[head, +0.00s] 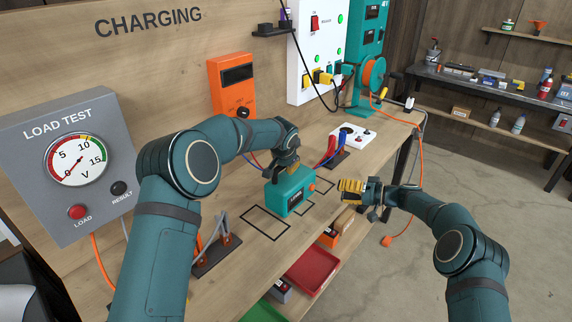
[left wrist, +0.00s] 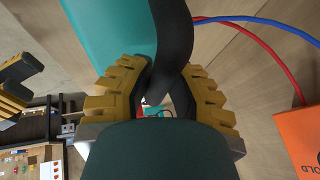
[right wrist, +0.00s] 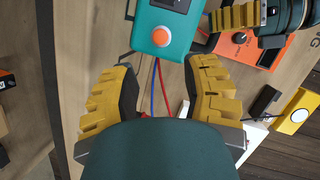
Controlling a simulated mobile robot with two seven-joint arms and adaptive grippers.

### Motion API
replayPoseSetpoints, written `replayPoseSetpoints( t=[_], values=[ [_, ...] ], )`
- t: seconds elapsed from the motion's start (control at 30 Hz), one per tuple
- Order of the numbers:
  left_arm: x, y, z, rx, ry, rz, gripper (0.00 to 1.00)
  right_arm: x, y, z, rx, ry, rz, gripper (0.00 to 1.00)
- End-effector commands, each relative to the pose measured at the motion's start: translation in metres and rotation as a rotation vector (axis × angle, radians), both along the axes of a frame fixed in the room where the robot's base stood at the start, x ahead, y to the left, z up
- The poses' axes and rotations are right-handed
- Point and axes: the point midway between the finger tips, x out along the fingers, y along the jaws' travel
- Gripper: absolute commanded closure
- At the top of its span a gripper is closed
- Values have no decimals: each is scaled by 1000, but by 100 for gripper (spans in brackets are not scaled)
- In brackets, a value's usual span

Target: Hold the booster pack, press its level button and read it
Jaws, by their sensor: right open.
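The booster pack (head: 290,191) is a teal box with a dark display on its front and a black handle on top. Its round orange button (right wrist: 161,36) faces my right gripper, and the button also shows in the head view (head: 312,187). My left gripper (head: 287,165) is shut around the black handle (left wrist: 172,45) from above. I cannot tell whether the pack touches the bench. My right gripper (right wrist: 162,72) is open and empty, a short gap from the button side. The display (right wrist: 178,4) is only partly in the right wrist view, too small to read.
The wooden bench (head: 250,250) has black outlined rectangles near the pack. A grey load tester (head: 70,160) and an orange charger (head: 232,85) stand behind. Red and blue cables run past the pack. A red tray (head: 312,268) lies below the bench's front edge.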

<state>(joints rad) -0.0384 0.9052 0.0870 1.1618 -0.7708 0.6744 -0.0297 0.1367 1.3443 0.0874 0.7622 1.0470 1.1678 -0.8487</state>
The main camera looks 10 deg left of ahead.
Motion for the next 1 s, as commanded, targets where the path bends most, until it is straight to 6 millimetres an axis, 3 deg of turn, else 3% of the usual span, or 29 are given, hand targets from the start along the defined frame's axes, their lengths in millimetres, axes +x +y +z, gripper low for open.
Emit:
replayPoseSetpoints(
  t=[0.2, 0.33, 1.0],
  values=[
    [0, 0, 0, 0, -1, 0, 100, 0, 0, 0, 0, 0, 0, 55],
    [0, 0, 0, 0, -1, 0, 100, 0, 0, 0, 0, 0, 0, 100],
    [0, 0, -1, 0, 0, 0, 100, 0, 0, 0, 0, 0, 0, 100]
  ],
)
